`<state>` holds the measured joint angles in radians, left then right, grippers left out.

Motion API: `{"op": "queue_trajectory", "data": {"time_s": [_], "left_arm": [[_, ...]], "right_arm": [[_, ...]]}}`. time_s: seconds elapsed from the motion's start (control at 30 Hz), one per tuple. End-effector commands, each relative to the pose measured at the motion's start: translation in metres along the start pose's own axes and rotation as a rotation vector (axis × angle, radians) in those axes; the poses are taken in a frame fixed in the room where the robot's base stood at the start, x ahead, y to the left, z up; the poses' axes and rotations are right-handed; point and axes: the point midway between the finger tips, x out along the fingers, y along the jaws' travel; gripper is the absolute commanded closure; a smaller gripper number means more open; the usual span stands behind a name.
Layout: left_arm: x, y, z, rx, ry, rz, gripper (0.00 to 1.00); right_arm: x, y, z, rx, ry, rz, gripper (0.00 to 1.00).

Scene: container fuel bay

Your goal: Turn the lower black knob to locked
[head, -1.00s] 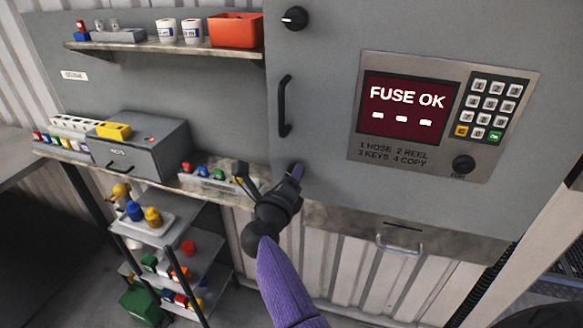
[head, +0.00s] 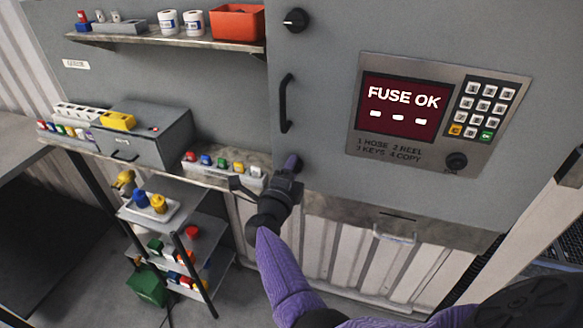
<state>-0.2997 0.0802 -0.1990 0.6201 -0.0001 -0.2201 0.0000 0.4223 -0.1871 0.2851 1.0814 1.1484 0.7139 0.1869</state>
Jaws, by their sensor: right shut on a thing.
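The grey cabinet door (head: 330,110) carries an upper black knob (head: 296,20) with a white mark, a black bar handle (head: 286,103) and, near its bottom left corner, the lower black knob (head: 297,161). My right gripper (head: 291,168) reaches up from below and is shut on the lower black knob. The gripper covers most of this knob, so its pointer and any locked mark are hidden. My left gripper is not in view.
A keypad panel (head: 420,145) reading FUSE OK, with its own black knob (head: 456,161), is right of the gripper. A shelf of coloured blocks (head: 225,168) lies close on the left. A drawer handle (head: 395,238) sits below right.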

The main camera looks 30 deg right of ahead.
Motion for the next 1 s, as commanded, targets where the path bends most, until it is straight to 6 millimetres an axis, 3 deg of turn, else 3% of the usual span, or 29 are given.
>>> {"op": "queue_trajectory", "data": {"time_s": [0.53, 0.57, 0.7, 1.0], "left_arm": [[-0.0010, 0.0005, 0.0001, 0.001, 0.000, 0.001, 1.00], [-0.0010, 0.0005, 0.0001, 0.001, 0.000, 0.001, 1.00], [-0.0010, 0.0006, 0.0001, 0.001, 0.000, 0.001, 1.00], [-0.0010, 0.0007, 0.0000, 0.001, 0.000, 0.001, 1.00]], "right_arm": [[-0.0001, 0.0001, 0.0004, -0.021, -0.001, 0.000, 1.00], [-0.0001, 0.0001, 0.0004, -0.021, -0.001, 0.000, 0.43], [-0.0001, 0.0001, 0.0002, -0.020, 0.000, 0.000, 0.14], [-0.0002, 0.0002, 0.0002, -0.019, 0.000, 0.000, 0.14]]}}
